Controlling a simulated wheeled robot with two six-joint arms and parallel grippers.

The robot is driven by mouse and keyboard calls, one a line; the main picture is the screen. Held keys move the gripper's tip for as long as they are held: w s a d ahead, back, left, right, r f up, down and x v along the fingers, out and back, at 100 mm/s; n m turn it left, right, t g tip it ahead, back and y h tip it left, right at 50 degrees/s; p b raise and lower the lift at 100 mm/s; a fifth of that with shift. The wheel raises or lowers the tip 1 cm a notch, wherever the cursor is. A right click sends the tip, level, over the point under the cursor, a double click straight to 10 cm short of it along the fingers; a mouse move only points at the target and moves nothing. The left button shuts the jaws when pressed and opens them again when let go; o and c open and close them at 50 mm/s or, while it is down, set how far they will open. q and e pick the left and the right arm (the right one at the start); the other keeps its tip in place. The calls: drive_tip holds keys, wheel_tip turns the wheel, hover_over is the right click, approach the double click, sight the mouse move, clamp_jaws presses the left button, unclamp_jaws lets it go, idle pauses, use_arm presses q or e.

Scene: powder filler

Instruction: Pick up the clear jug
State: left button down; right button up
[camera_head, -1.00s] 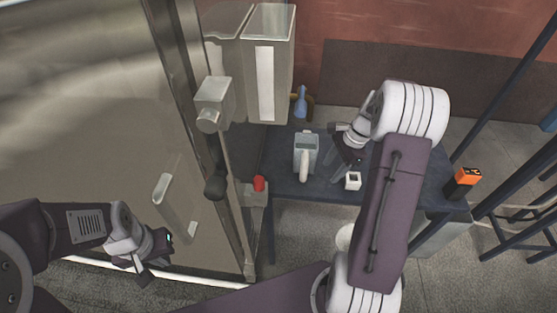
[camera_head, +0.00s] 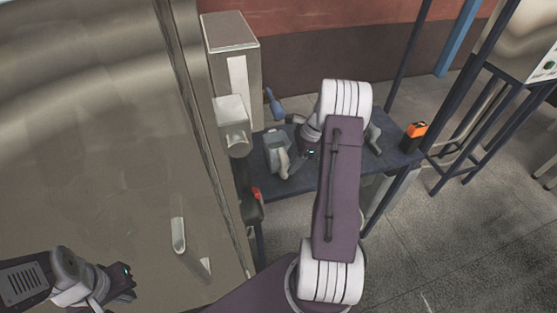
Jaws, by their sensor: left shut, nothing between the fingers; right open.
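The clear jug (camera_head: 272,144) stands on the dark table, with its pale handle (camera_head: 283,163) toward the front. My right gripper (camera_head: 300,160) is just right of the jug, close to its handle. It is open, and its fingertips are partly hard to make out behind my arm, so I cannot tell whether they touch the handle. My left gripper (camera_head: 128,285) is shut and empty at the lower left, in front of the large metal panel and far from the jug.
The dark table (camera_head: 290,185) carries an orange-and-black device (camera_head: 414,136) at its right end. A blue item (camera_head: 274,103) is behind the jug. A grey metal filler housing (camera_head: 232,75) and a red button (camera_head: 256,193) are at left. Dark frame posts stand at right.

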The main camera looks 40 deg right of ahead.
sight(286, 170)
drive_tip(key=shift+a+p+x, duration=0.1)
drive_tip(key=shift+p+x, duration=0.15)
drive_tip(key=shift+x, duration=0.95)
drive_tip(key=shift+a+p+x, duration=0.15)
drive_tip(key=shift+p+x, duration=0.05)
drive_tip(key=shift+x, duration=0.95)
drive_tip(key=shift+s, duration=0.1)
clamp_jaws()
drive_tip(key=shift+r, duration=0.1)
